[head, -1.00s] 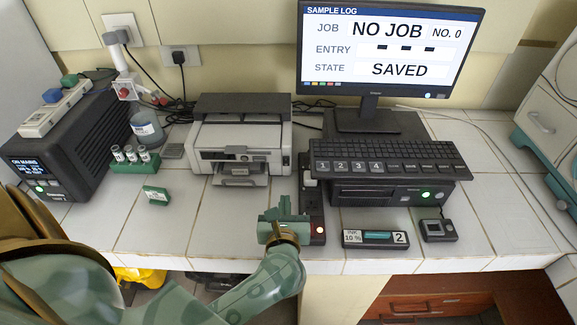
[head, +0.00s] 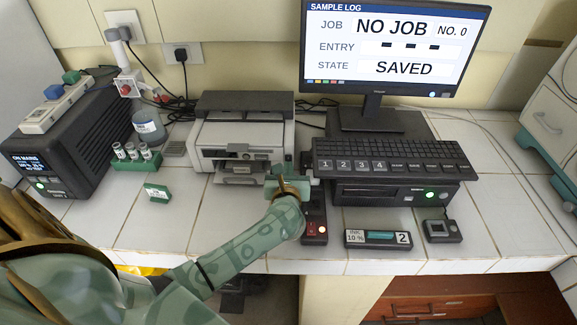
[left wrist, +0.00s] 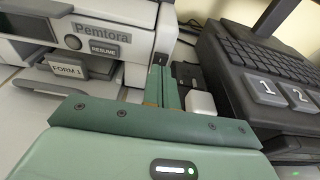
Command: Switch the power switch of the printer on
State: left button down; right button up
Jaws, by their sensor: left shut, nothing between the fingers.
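The grey printer (head: 240,135) stands at the back middle of the bench, with a dark lid and a front slot. In the left wrist view its front (left wrist: 140,15) shows a "RESUME" label and a "FORM 1" tray label. My left gripper (head: 287,172) is at the printer's front right corner. In the left wrist view its two green fingers (left wrist: 162,84) are shut with nothing between them, pointing along the printer's right side. I cannot tell whether they touch it. My right gripper is not in view.
A dark power strip (head: 316,229) with a lit red switch lies right of my left forearm. A white block (left wrist: 201,103) sits just right of the fingers. A keyboard (head: 390,155) rests on a black unit farther right. An ink cartridge box (head: 378,239) lies in front.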

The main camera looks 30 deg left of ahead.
pick_arm(q)
jog(key=shift+w+a, duration=0.35)
jog(key=shift+w, duration=0.25)
